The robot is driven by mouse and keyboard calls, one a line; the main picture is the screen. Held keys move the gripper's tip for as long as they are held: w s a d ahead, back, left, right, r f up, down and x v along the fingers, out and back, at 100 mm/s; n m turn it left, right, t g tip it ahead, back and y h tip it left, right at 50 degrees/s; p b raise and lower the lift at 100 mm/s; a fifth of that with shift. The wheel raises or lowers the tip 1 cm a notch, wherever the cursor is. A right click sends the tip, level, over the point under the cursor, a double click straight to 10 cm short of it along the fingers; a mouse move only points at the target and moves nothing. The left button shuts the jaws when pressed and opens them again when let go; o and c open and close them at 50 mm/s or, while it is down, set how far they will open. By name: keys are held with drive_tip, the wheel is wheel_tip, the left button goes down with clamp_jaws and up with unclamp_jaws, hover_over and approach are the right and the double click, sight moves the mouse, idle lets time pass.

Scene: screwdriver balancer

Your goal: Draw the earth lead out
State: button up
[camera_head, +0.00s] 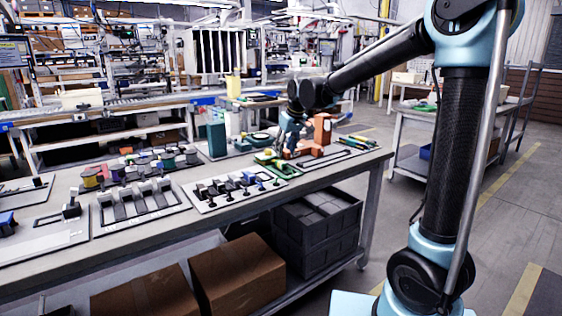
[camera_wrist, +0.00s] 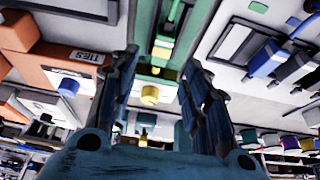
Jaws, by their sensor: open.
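A green holder (camera_head: 275,165) with yellow parts lies on the workbench below my gripper (camera_head: 291,143). In the wrist view the green holder (camera_wrist: 144,30) runs up from between the fingers of my gripper (camera_wrist: 158,56). Yellow-green strips (camera_wrist: 161,52) and a round yellow end (camera_wrist: 150,95) show there; which of these is the earth lead I cannot tell for sure. My gripper is open, one finger on each side of the yellow end in the picture. I see no contact, and the depth between them is unclear.
An orange box (camera_wrist: 75,68) marked TIES stands left of the fingers in the wrist view. A white panel (camera_head: 228,196) with several dark and blue plugs lies left of the green holder. Coloured spools (camera_head: 142,166) stand further left. A tray with tools (camera_head: 340,153) lies right.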

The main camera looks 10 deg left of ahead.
sight(281, 161)
drive_tip(key=x, duration=0.6)
drive_tip(key=shift+f, duration=0.3)
clamp_jaws()
